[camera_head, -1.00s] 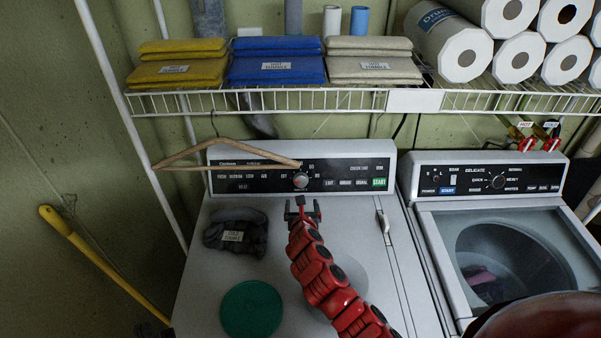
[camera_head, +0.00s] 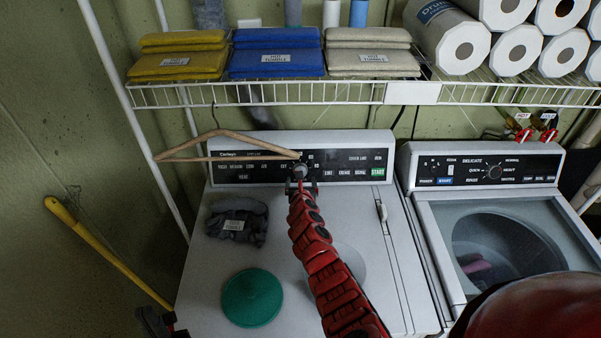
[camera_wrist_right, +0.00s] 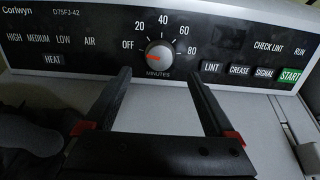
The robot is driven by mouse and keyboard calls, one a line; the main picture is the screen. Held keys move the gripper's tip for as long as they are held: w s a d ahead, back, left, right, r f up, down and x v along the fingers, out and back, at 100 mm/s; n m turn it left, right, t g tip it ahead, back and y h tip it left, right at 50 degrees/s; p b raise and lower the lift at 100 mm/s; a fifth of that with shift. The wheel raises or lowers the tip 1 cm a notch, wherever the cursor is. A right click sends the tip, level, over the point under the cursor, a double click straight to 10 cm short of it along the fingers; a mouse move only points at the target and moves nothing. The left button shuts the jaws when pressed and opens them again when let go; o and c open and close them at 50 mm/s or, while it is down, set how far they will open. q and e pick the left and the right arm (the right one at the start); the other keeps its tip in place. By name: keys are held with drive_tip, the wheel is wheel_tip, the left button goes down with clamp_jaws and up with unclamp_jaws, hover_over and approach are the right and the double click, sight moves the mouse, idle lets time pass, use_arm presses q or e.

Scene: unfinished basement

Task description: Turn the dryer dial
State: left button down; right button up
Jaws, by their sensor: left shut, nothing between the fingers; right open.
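The dryer dial (camera_head: 299,170) is a round grey knob on the black panel of the dryer (camera_head: 390,270). In the right wrist view the dial (camera_wrist_right: 159,56) has an orange-red mark pointing left toward OFF. My right gripper (camera_head: 300,187), on the red arm, is open just in front of and below the dial. In the right wrist view its dark fingers (camera_wrist_right: 160,76) are spread to either side below the dial, with nothing between them. I cannot tell whether they touch the panel. My left gripper (camera_head: 155,321) is shut and empty at the lower left, partly cut off.
A wooden hanger (camera_head: 225,147) hangs across the panel's left part, its right end close to the dial. The washer (camera_head: 430,230) stands right. A wire shelf (camera_head: 350,96) is above.

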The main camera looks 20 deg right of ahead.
drive_tip(key=b+x, duration=0.7)
drive_tip(key=shift+w+d+f+b, duration=0.1)
drive_tip(key=shift+w+f+b, duration=0.05)
drive_tip(key=shift+f+b, duration=0.2)
drive_tip(key=shift+w+d+b, duration=0.15)
drive_tip(key=shift+w+b, duration=0.3)
drive_tip(key=shift+w, duration=0.05)
drive_tip(key=shift+r, duration=0.15)
drive_tip(key=shift+r, duration=0.1)
drive_tip(key=c, duration=1.4)
